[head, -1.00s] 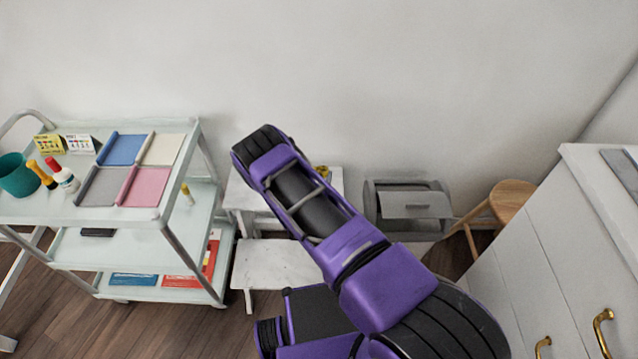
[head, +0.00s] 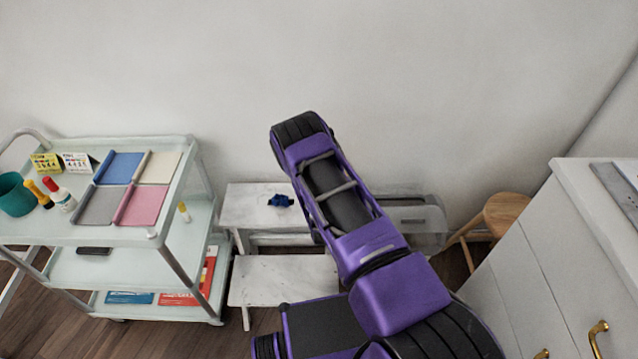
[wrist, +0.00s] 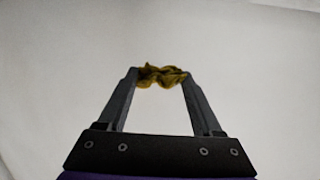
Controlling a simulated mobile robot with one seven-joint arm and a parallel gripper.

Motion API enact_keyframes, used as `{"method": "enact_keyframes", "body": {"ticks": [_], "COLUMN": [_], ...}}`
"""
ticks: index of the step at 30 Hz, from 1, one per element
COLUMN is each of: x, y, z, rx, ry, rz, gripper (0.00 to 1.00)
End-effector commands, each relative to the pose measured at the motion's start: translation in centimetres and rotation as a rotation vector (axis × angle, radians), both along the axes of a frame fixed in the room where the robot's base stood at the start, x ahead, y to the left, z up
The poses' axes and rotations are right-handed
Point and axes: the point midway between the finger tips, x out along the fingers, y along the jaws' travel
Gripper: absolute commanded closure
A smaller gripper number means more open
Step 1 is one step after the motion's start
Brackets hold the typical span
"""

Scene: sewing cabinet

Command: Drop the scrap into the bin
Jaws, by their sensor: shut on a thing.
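A crumpled mustard-yellow scrap (wrist: 161,76) is pinched between the two fingertips of my gripper (wrist: 162,78) in the wrist view. Behind it only plain pale wall shows. In the head view my own purple arm hides the gripper and this scrap. A dark blue crumpled piece (head: 281,200) lies on the upper white step (head: 245,208), left of my arm. A grey rounded box (head: 430,222) with a handled front stands on the floor by the wall, partly behind my arm. I cannot tell whether it is the bin.
A pale trolley (head: 120,235) at left carries coloured folders, bottles, cards and a teal cup (head: 16,196). A lower white step (head: 280,280) is in front of the upper one. A wooden stool (head: 508,210) and a white cabinet (head: 545,265) stand at right.

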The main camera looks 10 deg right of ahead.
Motion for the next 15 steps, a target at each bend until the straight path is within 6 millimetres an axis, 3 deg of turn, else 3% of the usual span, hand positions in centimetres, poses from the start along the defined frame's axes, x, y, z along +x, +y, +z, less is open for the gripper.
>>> {"method": "enact_keyframes", "body": {"ticks": [1, 3, 15], "x": [-0.4, -0.8, -5.1], "y": [-2.4, -4.8, -17.0], "z": [0.1, 0.2, 1.5], "rx": [0.001, 0.002, 0.001], "ry": [0.001, 0.000, -0.001], "rz": [-0.013, -0.013, -0.008], "gripper": [0.83, 0.83, 0.83]}}
